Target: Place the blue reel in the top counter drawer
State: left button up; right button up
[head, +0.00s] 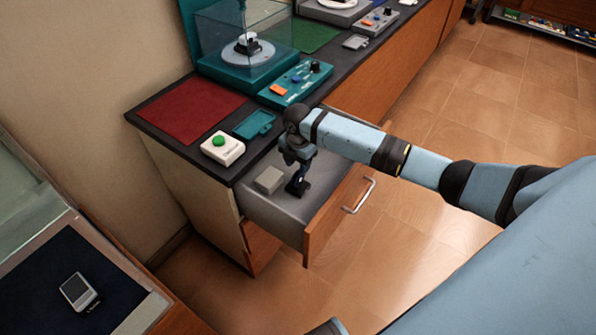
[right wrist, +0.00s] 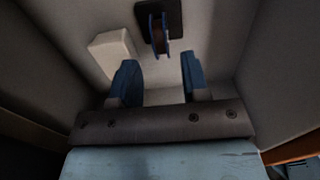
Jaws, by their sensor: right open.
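The counter drawer (head: 270,209) is pulled out below the counter top. My right gripper (head: 297,168) is over the inside of the drawer, pointing down. In the right wrist view, its two blue fingers (right wrist: 160,82) are apart with nothing between them. The blue reel (right wrist: 159,36), with a dark reddish-brown winding and a black base, is in the drawer, just beyond the fingertips and apart from them. In the head view, the gripper partly hides the reel. My left gripper is not in view.
A pale block (head: 268,180) lies in the drawer beside the reel; it also shows in the right wrist view (right wrist: 114,52). On the counter are a white box with a green button (head: 222,149), a teal tray (head: 254,124) and a red mat (head: 191,111). The drawer front has a metal handle (head: 360,196).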

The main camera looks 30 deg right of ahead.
jog(key=shift+r+p, duration=0.35)
jog(key=shift+r, duration=2.45)
